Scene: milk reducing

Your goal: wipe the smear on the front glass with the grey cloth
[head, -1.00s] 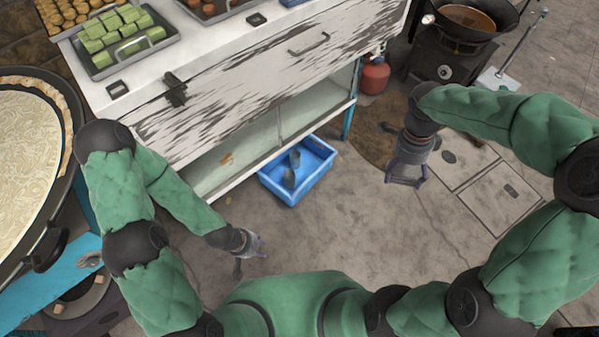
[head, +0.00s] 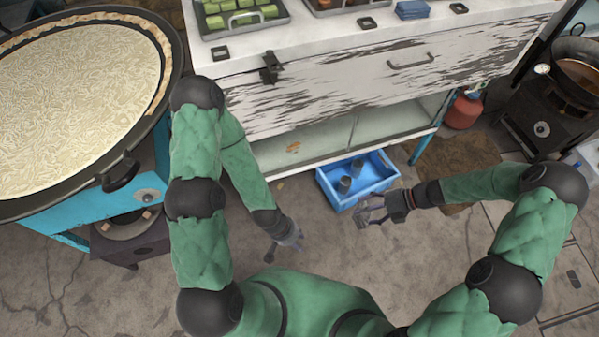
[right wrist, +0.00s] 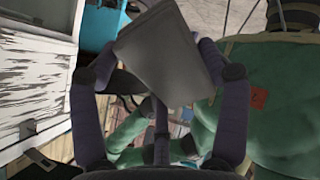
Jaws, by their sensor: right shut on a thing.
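The grey cloth (right wrist: 165,55) is a flat grey piece between the fingers of my right gripper in the right wrist view. My right gripper (head: 370,210) is shut on it, in front of the blue crate in the head view; the cloth is hard to make out there. The front glass (head: 330,138) is the pale panel below the white peeling drawer front. The orange-brown smear (head: 293,147) is on its left part, left of my right gripper and apart from it. My left gripper (head: 292,240) hangs low over the floor, its jaw opening too small to tell.
A blue crate (head: 325,190) with grey cup-like things stands on the floor before the glass. A large round pan (head: 120,180) is at the left. A red gas bottle (head: 463,112) and dark stove (head: 545,125) are at the right. The floor in front is largely clear.

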